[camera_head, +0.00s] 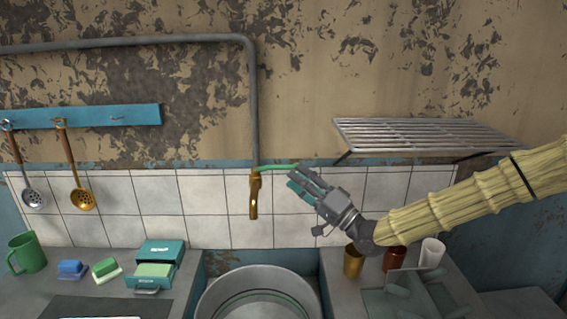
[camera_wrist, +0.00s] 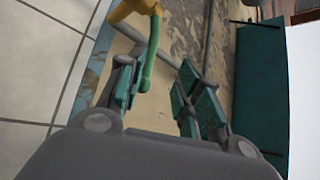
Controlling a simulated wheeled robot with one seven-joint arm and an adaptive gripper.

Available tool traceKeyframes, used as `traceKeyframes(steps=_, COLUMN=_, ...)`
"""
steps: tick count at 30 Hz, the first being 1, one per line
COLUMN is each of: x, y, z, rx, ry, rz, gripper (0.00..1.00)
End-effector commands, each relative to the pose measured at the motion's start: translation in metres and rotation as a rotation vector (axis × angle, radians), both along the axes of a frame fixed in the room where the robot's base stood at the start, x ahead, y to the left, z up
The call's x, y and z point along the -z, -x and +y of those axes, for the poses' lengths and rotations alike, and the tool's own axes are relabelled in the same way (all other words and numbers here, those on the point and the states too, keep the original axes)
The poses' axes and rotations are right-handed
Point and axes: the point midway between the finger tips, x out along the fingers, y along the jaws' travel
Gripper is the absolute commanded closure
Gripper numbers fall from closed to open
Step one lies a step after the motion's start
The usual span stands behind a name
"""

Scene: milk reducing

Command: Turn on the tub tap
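The tub tap has a brass spout (camera_head: 254,197) hanging from the wall pipe and a green lever handle (camera_head: 280,167) pointing right. My gripper (camera_head: 299,180) is just right of the tap, its fingers by the handle's free end. In the wrist view, the brass tap body (camera_wrist: 140,7) is at the top and the green handle (camera_wrist: 152,52) reaches down towards the gap between my fingers (camera_wrist: 160,85), closer to the left finger. The fingers are apart, so my gripper is open. I cannot tell whether a finger touches the handle.
A round metal tub (camera_head: 212,296) stands below the tap. A wire rack (camera_head: 430,133) is fixed to the wall above my arm. Cups, including a brass one (camera_head: 353,262), stand below my gripper. A teal soap box (camera_head: 163,250) and green mug (camera_head: 28,254) are at left.

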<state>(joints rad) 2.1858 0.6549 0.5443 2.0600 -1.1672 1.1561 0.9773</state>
Motion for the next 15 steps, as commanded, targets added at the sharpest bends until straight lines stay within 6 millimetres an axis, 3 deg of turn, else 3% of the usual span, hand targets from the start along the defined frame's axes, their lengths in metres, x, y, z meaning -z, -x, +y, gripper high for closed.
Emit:
traceKeyframes(steps=6, x=-0.011, y=-0.024, z=0.024, rx=0.001, ry=0.002, rz=0.005, gripper=0.65)
traceKeyframes(steps=15, x=-0.020, y=-0.040, z=0.041, rx=0.004, ry=0.002, rz=0.005, gripper=0.65)
